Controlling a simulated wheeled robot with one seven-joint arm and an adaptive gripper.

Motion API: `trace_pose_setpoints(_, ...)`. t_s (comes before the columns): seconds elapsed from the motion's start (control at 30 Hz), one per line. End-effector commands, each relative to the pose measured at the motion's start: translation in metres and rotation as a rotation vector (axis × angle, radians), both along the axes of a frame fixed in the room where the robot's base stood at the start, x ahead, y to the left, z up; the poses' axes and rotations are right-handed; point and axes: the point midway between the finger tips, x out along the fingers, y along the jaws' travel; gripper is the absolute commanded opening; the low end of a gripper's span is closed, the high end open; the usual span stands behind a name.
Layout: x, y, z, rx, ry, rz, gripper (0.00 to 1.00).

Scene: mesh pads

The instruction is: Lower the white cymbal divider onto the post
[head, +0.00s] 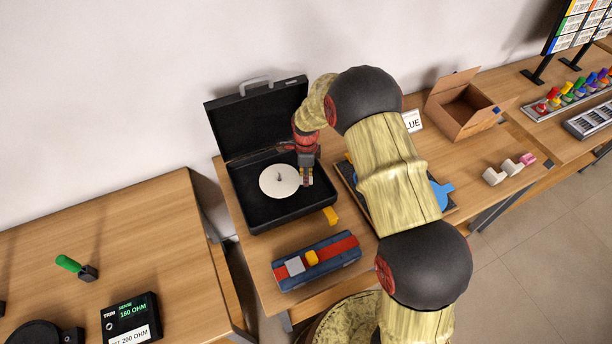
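The white cymbal divider (270,188) is a round flat disc inside the open black case, at the left of my arm. A small grey post (279,176) shows at the disc's middle. From this view I cannot tell whether the disc lies at the bottom of the case or is slightly raised. My gripper (307,183) points down at the disc's right edge, within the case. Its fingers are small here, and I cannot tell whether they grip the rim or are just beside it.
The black case (262,221) has its lid (257,115) raised against the wall side. A cardboard box (460,104) stands right. My arm hides part of the table.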

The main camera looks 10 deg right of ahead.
Motion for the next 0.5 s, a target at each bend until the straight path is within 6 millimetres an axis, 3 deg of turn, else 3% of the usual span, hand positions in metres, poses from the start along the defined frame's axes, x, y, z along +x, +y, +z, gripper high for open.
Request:
trace_pose_setpoints(0.17, 0.0002, 0.0001, 0.0004, 0.000, 0.000, 0.000, 0.01)
trace_pose_setpoints(0.2, 0.0002, 0.0001, 0.0004, 0.000, 0.000, 0.000, 0.28)
trace_pose_setpoints(0.5, 0.0001, 0.0000, 0.0004, 0.000, 0.000, 0.000, 0.45)
